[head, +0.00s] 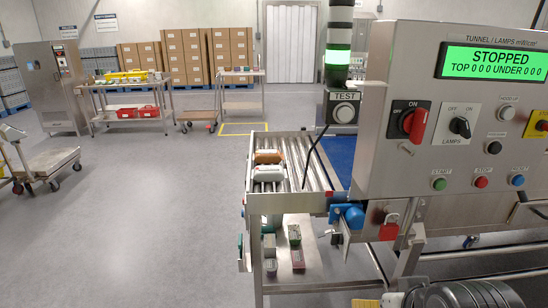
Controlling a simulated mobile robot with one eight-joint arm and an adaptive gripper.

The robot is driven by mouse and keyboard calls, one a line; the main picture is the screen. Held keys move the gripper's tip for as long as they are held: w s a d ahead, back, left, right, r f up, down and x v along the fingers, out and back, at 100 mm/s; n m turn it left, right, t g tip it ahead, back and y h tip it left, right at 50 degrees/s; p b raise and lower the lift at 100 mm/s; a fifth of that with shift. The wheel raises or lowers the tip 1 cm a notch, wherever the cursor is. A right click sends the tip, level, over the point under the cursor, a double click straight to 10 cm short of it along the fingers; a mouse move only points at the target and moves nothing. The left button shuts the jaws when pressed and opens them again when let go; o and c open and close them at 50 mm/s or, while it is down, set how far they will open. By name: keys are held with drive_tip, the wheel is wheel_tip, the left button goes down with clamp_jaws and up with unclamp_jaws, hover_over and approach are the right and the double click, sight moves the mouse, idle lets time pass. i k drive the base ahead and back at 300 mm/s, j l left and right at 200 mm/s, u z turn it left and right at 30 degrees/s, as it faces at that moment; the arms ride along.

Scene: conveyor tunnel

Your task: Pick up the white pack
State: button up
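A white pack (268,174) lies on the roller conveyor (302,165), near its left side. An orange-brown pack (269,157) lies just behind it, very close or touching; I cannot tell which. A dark ribbed part at the lower right edge looks like part of my arm. My gripper's fingers do not show, and nothing of mine is at the white pack.
The control panel (460,110) reads STOPPED and stands right of the conveyor. A lamp tower and TEST box (343,107) rise beside the rollers. Several small packs sit on a shelf below (284,272). Open floor (150,220) lies left; carts and stacked cartons stand behind.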

sight(261, 174)
drive_tip(key=i+j+u, duration=0.15)
drive_tip(key=u, duration=0.25)
drive_tip(key=i+j+u, duration=0.15)
drive_tip(key=u, duration=0.3)
drive_tip(key=i+u, duration=0.4)
drive_tip(key=i, duration=2.45)
drive_tip(key=i+j+z, duration=0.15)
drive_tip(key=i+z, duration=0.3)
drive_tip(key=i+j+z, duration=0.85)
drive_tip(key=i+l+z, duration=0.1)
drive_tip(key=z, duration=2.25)
